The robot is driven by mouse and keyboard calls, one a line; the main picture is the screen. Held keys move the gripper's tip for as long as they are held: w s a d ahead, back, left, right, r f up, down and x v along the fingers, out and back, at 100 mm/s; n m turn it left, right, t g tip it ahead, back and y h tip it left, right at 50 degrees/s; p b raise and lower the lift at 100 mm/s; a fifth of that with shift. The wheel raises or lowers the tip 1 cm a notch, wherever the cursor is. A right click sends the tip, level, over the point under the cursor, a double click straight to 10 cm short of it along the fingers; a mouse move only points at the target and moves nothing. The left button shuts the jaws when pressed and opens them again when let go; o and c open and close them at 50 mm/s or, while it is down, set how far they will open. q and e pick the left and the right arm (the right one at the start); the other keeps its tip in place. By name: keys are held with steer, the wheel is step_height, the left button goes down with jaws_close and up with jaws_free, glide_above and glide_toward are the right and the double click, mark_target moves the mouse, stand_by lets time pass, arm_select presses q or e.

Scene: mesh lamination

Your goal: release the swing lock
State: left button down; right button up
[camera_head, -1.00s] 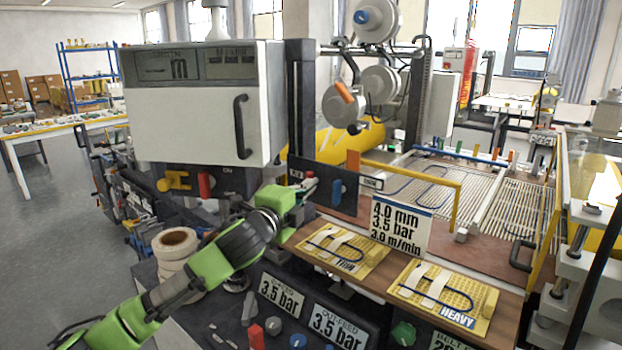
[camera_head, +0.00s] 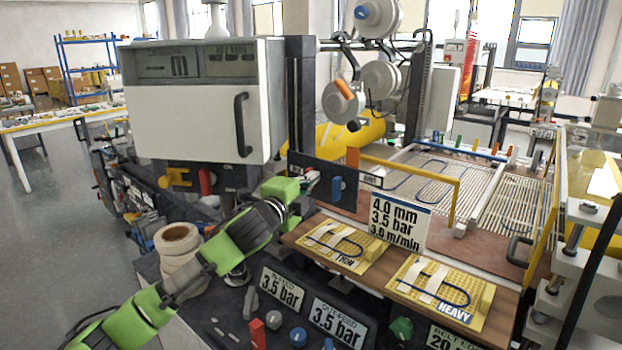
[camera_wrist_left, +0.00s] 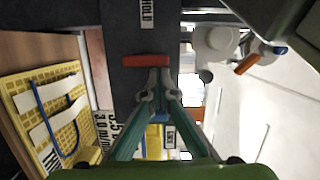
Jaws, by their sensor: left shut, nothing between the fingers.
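A dark upright panel (camera_head: 322,172) stands at the middle of the head view, with labels at both ends; the left wrist view shows its HOLD label (camera_wrist_left: 146,12). An orange-red bar (camera_wrist_left: 145,60) lies across this panel in the left wrist view. A blue handle (camera_head: 337,188) sits on the panel's front in the head view. I cannot tell which part is the swing lock. My left gripper (camera_head: 308,180) is at the panel's left part, shut and empty. Its tips (camera_wrist_left: 155,78) appear close to the orange-red bar; contact cannot be told. My right gripper is out of view.
A white cabinet (camera_head: 200,120) with a dark handle rises left of the panel. A yellow frame (camera_head: 420,170) and a settings sign (camera_head: 398,222) stand to the right. Below lie a THIN board (camera_head: 340,247) and a HEAVY board (camera_head: 440,287). Tape rolls (camera_head: 178,245) stand beside my left arm.

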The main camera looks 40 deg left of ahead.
arm_select(q)
steer(key=shift+r+n+p, duration=0.1)
steer(key=shift+n+p, duration=0.3)
steer(key=shift+p, duration=0.1)
steer(key=shift+a+r+n+g+p, duration=0.3)
steer(key=shift+n+p, duration=0.4)
steer(key=shift+p, duration=0.35)
steer(key=shift+a+r+n+p, duration=0.15)
steer(key=shift+n+p, duration=0.65)
steer(key=shift+p, duration=0.1)
steer(key=shift+a+p, duration=0.2)
steer(key=shift+p, duration=0.2)
steer(key=shift+a, duration=0.1)
